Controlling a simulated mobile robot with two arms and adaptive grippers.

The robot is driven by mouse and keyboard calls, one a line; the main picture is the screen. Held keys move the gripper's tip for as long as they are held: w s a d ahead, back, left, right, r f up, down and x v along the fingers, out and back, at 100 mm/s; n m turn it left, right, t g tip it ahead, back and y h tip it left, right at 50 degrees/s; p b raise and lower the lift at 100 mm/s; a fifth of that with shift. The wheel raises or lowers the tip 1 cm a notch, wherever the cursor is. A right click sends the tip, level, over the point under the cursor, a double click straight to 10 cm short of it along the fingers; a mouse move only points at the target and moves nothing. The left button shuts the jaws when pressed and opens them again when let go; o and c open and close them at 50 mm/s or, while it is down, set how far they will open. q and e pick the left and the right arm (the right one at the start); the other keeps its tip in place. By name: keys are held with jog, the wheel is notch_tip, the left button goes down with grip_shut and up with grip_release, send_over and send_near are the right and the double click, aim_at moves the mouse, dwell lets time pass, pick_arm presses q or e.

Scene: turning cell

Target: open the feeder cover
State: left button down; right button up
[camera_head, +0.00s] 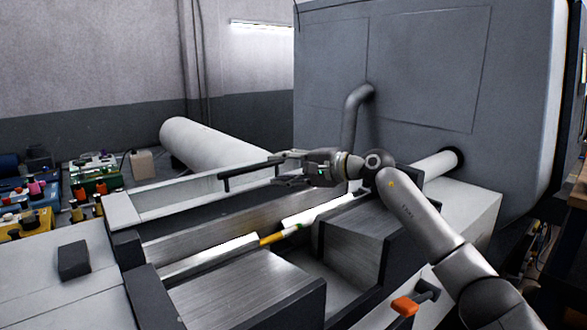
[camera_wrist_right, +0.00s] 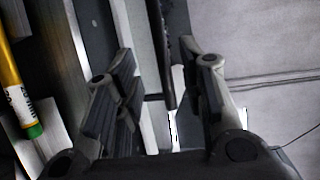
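The feeder (camera_head: 120,207) is a long pale box with an open channel along it. A pale panel (camera_head: 190,194), which looks like its cover, stands along the far side of the channel. A dark bar handle (camera_head: 240,174) is fixed to this panel. My right gripper (camera_head: 274,170) reaches in from the right at the handle's right end. Its fingers are open. In the right wrist view, the handle (camera_wrist_right: 162,45) runs between the two spread fingers (camera_wrist_right: 160,82), with gaps visible on both sides. My left gripper is out of view.
A yellow rod (camera_head: 270,239) with a green band lies in the channel. A grey machine housing (camera_head: 430,80) with a bent pipe (camera_head: 352,115) rises behind my right arm. A white cylinder (camera_head: 215,143) lies behind the feeder. An orange-ended lever (camera_head: 404,305) is in front.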

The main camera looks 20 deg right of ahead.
jog(key=shift+v, duration=1.45)
